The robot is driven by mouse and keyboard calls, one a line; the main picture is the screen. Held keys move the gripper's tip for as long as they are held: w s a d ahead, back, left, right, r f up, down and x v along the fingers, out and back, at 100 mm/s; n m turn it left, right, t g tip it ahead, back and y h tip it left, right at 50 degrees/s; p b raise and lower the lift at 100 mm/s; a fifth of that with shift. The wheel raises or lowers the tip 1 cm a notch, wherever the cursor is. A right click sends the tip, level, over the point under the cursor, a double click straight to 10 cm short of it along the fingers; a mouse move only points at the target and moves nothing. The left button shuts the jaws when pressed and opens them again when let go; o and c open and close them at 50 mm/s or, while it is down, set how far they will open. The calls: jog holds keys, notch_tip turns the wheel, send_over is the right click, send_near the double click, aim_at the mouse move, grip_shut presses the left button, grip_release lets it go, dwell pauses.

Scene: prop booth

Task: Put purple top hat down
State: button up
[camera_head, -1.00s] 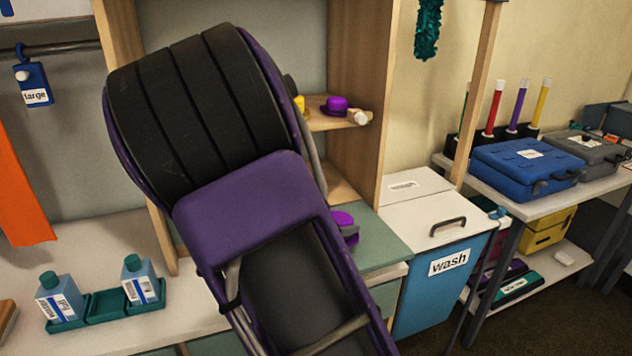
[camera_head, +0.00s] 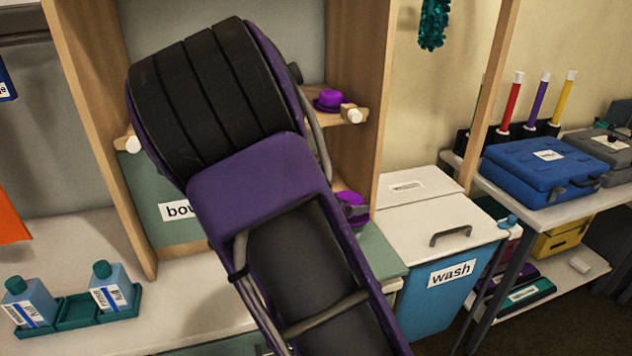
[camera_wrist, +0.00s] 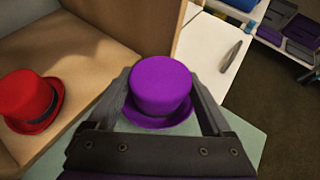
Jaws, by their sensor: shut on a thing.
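My gripper (camera_wrist: 160,100) is shut on a purple top hat (camera_wrist: 161,85), with one finger on each side of it. The hat is crown up in the wrist view, over a green surface (camera_wrist: 240,135); I cannot tell the gap beneath it. In the head view, the held hat (camera_head: 351,208) shows in part beyond my arm, beside the wooden shelf unit. A second purple top hat (camera_head: 330,100) stands on the upper shelf. My arm hides most of the shelf unit's inside.
A red top hat (camera_wrist: 32,102) stands on a wooden shelf (camera_wrist: 75,45) left of my gripper. The "wash" bin (camera_head: 445,265) is to the right, its lid closed. Blue bottles (camera_head: 112,288) stand in a green tray (camera_head: 78,312) on the left counter. A wooden post (camera_head: 490,90) rises behind the bin.

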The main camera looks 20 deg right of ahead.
jog(key=w+p, duration=0.2)
jog(key=w, duration=1.3)
jog(key=shift+w, duration=0.3)
jog(key=shift+f+b, duration=0.3)
jog(key=shift+f, duration=1.5)
jog(key=shift+f, duration=0.1)
jog(key=o, duration=1.1)
jog(key=shift+a+r, duration=0.2)
jog(key=shift+r, duration=0.05)
jog(key=v, duration=0.7)
jog(key=shift+s+p, duration=0.15)
jog(key=shift+p, duration=0.15)
